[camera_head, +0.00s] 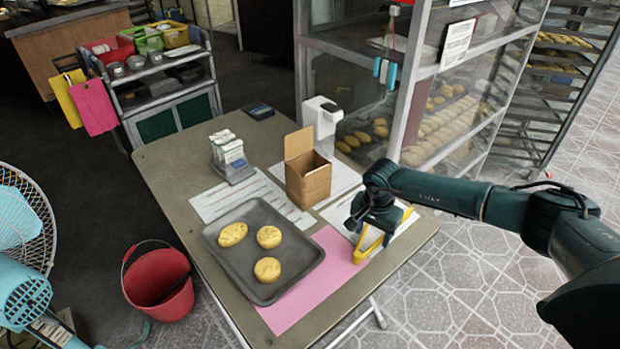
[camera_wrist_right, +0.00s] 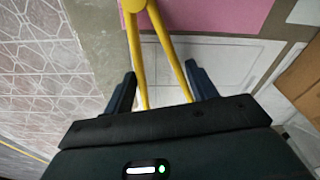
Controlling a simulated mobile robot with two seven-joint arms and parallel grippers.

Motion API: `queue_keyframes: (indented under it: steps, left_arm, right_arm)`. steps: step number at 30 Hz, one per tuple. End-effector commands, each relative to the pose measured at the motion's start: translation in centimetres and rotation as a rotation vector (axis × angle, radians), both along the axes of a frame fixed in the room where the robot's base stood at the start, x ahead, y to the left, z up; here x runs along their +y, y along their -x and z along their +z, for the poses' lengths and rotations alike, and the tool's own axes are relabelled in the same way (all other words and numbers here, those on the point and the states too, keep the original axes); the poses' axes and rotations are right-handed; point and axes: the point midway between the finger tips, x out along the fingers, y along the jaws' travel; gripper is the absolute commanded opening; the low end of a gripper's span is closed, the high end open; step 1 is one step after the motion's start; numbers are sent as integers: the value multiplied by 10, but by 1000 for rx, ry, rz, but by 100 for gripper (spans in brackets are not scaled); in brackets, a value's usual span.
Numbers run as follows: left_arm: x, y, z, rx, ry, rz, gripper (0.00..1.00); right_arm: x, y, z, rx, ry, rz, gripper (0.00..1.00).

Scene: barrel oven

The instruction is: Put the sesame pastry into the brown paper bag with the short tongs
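Three golden pastries lie on a dark grey tray (camera_head: 225,268): an oval one (camera_head: 232,234) at the left, a round one (camera_head: 269,237) at the right and another round one (camera_head: 267,269) in front. I cannot tell which has sesame. The brown paper bag (camera_head: 308,185) stands upright with its top open, behind the tray. The yellow short tongs (camera_head: 366,250) are at the table's right side. My right gripper (camera_head: 376,222) is over them; in the right wrist view its spread fingers (camera_wrist_right: 161,85) straddle the splayed tong arms (camera_wrist_right: 172,52). Finger contact is unclear. My left gripper is out of view.
A pink sheet (camera_head: 322,285) lies partly under the tray. White printed sheets (camera_head: 212,203) lie behind it. A card holder (camera_head: 230,160) and white dispenser (camera_head: 322,115) stand farther back. A glass cabinet (camera_head: 400,90) borders the table's back right. A red bucket (camera_head: 160,285) is on the floor.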

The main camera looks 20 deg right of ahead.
Motion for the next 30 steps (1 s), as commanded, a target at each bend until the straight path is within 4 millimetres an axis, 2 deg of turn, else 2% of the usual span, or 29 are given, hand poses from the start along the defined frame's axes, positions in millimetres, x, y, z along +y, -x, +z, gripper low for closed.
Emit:
queue_keyframes:
  steps: [1,9,16,21,30]
  left_arm:
    - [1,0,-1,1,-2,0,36]
    - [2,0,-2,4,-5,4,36]
    - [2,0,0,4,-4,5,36]
    - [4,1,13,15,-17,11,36]
    - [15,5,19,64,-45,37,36]
  right_arm:
    - [0,0,0,0,0,0,53]
    - [0,0,0,0,0,0,33]
    - [0,0,3,-1,-1,0,33]
    - [0,-1,29,-4,0,0,33]
    - [0,0,74,-1,0,0,33]
